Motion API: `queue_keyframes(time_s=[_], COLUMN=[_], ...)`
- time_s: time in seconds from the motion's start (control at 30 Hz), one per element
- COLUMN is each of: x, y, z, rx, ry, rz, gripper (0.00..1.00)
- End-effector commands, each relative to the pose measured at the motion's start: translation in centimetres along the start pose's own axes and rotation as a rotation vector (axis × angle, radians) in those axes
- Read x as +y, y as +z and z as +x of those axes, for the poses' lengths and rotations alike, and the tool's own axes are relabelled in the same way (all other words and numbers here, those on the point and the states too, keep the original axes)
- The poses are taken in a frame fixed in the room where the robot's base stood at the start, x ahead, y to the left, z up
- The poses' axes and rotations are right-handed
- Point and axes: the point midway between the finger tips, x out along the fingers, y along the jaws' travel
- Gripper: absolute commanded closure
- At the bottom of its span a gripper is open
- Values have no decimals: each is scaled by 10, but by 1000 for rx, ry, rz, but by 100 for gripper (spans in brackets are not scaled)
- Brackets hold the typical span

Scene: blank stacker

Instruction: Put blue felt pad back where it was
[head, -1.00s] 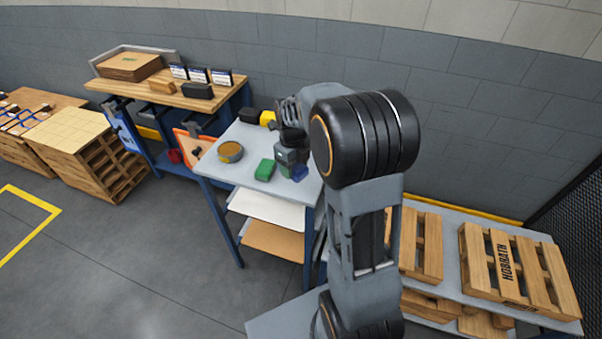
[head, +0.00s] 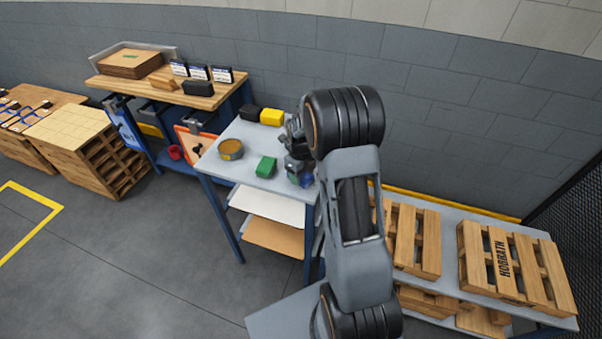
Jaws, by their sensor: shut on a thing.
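The blue felt pad (head: 307,181) shows as a small blue patch at the right end of the grey-topped stand (head: 225,178). My gripper (head: 300,176) is at the pad, pointing down, and is shut on it. The jaws and wrist hide much of the pad, and I cannot tell whether it touches the stand top. A green block (head: 266,167) lies on the stand to the left of my gripper. A little dark green shows beside the jaws, too small to make out.
A round tan-topped tin (head: 231,149) stands at the left of the stand top. A black block (head: 250,113) and a yellow block (head: 271,117) lie at its back. Wooden pallets (head: 512,266) lie on a grey bench at the right. A wooden workbench (head: 213,101) stands behind left.

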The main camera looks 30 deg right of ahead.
Motion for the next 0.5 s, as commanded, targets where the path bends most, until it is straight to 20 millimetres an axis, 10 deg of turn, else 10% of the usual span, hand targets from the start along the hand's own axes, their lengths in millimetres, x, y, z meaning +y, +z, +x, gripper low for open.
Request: queue_keyframes(time_s=[0.2,0.23,0.5], x=[0,0,0], y=[0,0,0], z=[2,2,1], rx=[0,0,0], ry=[0,0,0], rz=[0,0,0], gripper=[67,42,17])
